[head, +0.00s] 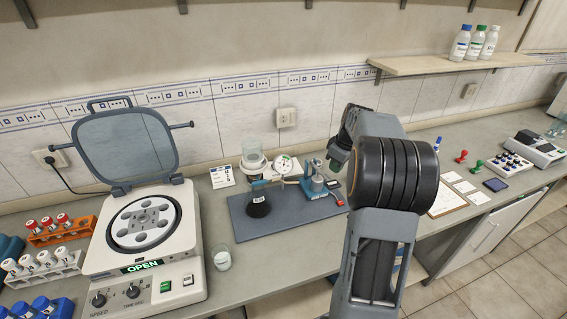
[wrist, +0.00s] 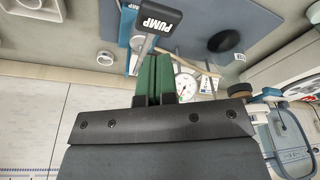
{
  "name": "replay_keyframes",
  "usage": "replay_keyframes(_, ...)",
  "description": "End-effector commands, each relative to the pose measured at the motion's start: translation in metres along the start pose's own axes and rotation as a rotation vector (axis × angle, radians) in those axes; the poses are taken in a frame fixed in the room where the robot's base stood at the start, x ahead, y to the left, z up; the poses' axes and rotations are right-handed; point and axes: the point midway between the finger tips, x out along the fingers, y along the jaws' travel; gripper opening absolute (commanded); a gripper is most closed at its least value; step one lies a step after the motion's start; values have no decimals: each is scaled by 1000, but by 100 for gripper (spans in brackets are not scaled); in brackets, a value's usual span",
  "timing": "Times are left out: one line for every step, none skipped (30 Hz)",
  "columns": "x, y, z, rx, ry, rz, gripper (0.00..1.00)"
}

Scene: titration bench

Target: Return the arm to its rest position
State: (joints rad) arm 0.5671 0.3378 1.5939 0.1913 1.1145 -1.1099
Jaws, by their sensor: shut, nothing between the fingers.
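My arm rises at the right of the middle in the head view, bent over at its thick black ribbed joint. My gripper (wrist: 154,66) shows in the wrist view with its two green fingers together and nothing between them. The blue hand pump (head: 316,184) stands on a blue-grey mat (head: 296,229) left of my arm.
A filter flask with dark contents (head: 258,204) and a pressure gauge (head: 284,164) stand beside the pump. A centrifuge (head: 145,262) with raised lid, a small beaker (head: 222,259) and tube racks (head: 62,233) fill the left. A clipboard (head: 446,204) lies right of my arm, beneath a wall shelf (head: 440,67).

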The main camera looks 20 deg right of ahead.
Motion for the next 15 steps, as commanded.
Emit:
replay_keyframes(-10,0,-2,0,0,1,0)
replay_keyframes(-13,0,-3,0,1,1,0)
replay_keyframes(-16,0,-3,0,1,1,0)
replay_keyframes(-17,0,-4,0,1,1,0)
replay_keyframes(-19,0,-4,0,1,1,0)
replay_keyframes(-19,0,-4,0,0,1,0)
replay_keyframes(-20,0,-4,0,0,1,0)
replay_keyframes(-20,0,-4,0,0,1,0)
replay_keyframes(-19,0,-4,0,0,1,0)
replay_keyframes(-19,0,-4,0,0,1,0)
replay_keyframes(-18,0,-4,0,0,1,0)
replay_keyframes(-18,0,-4,0,0,1,0)
replay_keyframes(-18,0,-4,0,0,1,0)
replay_keyframes(-18,0,-4,0,0,1,0)
replay_keyframes(-18,0,-4,0,0,1,0)
